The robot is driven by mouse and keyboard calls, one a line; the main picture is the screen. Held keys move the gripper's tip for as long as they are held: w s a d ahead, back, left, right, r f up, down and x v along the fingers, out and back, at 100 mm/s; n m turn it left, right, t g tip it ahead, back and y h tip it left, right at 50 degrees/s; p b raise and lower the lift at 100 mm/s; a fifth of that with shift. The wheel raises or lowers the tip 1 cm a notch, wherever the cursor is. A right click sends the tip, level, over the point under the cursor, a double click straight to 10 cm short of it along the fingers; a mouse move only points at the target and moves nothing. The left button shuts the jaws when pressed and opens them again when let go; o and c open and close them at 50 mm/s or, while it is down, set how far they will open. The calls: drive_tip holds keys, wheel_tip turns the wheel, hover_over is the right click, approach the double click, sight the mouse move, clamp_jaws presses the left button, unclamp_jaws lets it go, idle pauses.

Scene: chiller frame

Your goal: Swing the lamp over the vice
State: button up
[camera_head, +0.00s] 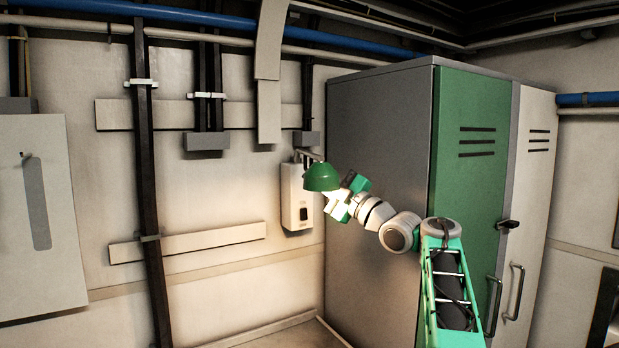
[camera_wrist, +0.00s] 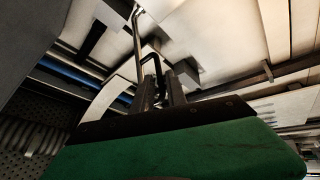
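The lamp has a green dome shade (camera_head: 320,177) that faces down, on a short arm near the wall, left of the tall cabinet in the head view. My gripper (camera_head: 335,203) is right at the shade's lower right in that view; I cannot tell whether they touch. In the wrist view, two dark fingers of my gripper (camera_wrist: 161,88) rise from a dark plate above a broad green surface. A thin bent rod (camera_wrist: 138,45) runs up from near the fingers. Whether they hold it is unclear. No vice is recognisable in either view.
A tall grey cabinet (camera_head: 379,130) with a green door (camera_head: 468,150) stands behind and right of my arm. A white wall box (camera_head: 296,200) hangs behind the lamp. A dark vertical post (camera_head: 150,180) stands further left, with open space before the wall.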

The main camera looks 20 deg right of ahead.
drive_tip(key=b+v, duration=0.1)
drive_tip(key=v, duration=0.4)
drive_tip(key=shift+s+d+b, duration=0.1)
drive_tip(key=shift+s+b, duration=0.15)
drive_tip(key=shift+b, duration=0.15)
drive_tip(key=shift+o, duration=0.3)
